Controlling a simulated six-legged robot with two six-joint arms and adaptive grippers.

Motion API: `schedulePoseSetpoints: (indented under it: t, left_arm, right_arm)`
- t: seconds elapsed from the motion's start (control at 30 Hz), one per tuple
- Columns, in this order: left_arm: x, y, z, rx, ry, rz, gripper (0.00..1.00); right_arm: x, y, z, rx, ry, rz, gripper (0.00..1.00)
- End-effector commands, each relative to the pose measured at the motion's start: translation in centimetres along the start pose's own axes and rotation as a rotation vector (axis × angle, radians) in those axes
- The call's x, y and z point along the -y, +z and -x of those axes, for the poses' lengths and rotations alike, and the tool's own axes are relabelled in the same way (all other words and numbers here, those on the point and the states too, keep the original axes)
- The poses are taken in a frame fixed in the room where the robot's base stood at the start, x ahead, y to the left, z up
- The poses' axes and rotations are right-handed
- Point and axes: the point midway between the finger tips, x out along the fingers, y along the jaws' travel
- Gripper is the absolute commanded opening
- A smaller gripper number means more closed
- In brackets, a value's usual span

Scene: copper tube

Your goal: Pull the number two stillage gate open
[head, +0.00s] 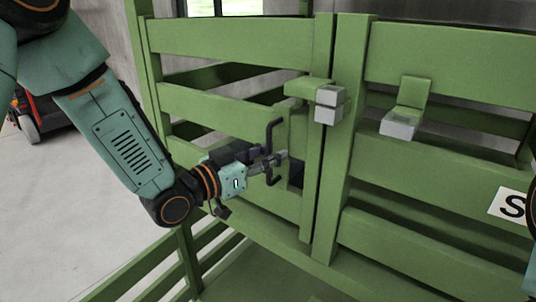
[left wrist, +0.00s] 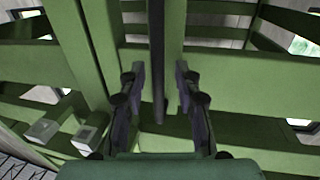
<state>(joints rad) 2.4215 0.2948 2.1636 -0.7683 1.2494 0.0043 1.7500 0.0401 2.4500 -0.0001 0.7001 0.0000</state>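The green slatted stillage gate (head: 225,40) stands upright in the middle of the head view, its edge post beside a second green post with a narrow dark gap between. A dark bent pull handle (head: 272,128) is fixed near the gate's free edge. My left gripper (head: 272,164) is at the handle. In the left wrist view its two fingers (left wrist: 158,95) are apart, one on each side of the dark handle bar (left wrist: 158,55), with clear space on both sides. My right gripper is out of view.
Bare concrete floor (head: 80,210) lies at left, with a red wheeled machine (head: 26,118) behind.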

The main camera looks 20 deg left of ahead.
Motion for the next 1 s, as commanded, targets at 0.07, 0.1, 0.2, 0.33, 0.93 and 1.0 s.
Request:
schedulePoseSetpoints:
  t: [0.07, 0.1, 0.2, 0.33, 0.93, 1.0]
  left_arm:
    - [0.0, 0.0, 0.0, 0.0, 0.0, 0.0, 0.33]
    - [0.0, 0.0, 0.01, 0.0, 0.0, 0.0, 0.32]
    - [0.0, 0.0, 0.01, 0.0, 0.0, -0.001, 0.23]
    - [0.0, 0.0, 0.02, 0.0, 0.0, -0.001, 0.12]
    - [0.0, 0.01, 0.02, 0.0, 0.0, -0.001, 0.0]
    - [0.0, 0.01, 0.02, 0.0, 0.0, -0.001, 0.0]
  right_arm:
    - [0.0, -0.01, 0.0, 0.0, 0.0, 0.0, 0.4]
    - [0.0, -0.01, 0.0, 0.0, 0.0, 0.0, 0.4]
    - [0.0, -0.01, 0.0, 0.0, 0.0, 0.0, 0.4]
    - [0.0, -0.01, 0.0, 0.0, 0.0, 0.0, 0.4]
    - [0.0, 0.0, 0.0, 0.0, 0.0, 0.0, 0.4]
    - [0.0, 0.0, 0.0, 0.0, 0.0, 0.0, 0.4]
